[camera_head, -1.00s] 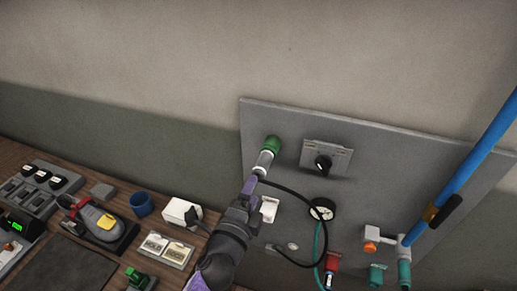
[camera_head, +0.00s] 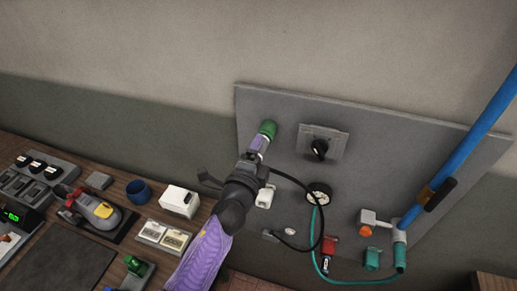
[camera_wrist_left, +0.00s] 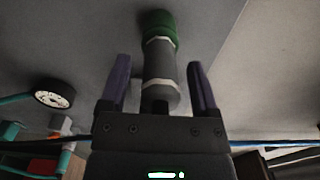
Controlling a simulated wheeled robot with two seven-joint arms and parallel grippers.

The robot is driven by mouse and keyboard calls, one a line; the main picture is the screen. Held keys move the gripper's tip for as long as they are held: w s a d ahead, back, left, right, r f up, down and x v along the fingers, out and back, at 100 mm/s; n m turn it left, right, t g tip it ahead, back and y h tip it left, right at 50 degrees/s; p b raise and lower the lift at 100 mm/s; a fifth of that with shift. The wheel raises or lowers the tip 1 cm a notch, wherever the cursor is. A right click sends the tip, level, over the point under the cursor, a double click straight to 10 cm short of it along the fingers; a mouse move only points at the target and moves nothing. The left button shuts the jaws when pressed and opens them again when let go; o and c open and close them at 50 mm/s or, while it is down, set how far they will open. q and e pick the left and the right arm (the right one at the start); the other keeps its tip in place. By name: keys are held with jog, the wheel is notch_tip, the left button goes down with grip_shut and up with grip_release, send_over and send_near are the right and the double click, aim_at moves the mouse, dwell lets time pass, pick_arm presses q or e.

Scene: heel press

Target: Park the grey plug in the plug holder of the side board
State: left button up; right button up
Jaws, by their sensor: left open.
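The grey plug (camera_wrist_left: 160,72) is at the green socket (camera_head: 268,129) on the upper left of the grey board. A black cable trails from its back end. My left gripper (camera_head: 259,147) is open, its two purple fingers on either side of the plug; the left wrist view shows small gaps between fingers and plug. The gripper hides most of the plug in the head view. A white bracket (camera_head: 265,196) lower on the board may be the plug holder, but I cannot tell for sure. My right gripper is not in view.
The grey board (camera_head: 398,160) carries a black knob (camera_head: 320,149), a round gauge (camera_head: 319,192), a red fitting (camera_head: 329,247) and teal fittings. A blue pipe (camera_head: 470,155) slants across its right side. The wooden bench at left holds a blue cup (camera_head: 138,191) and a white box (camera_head: 180,201).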

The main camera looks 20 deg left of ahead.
pick_arm(q)
jog(key=shift+w, duration=0.95)
dwell(0.5)
grip_shut()
jog(key=shift+s+f, duration=0.15)
dwell(0.3)
jog(key=shift+s, duration=1)
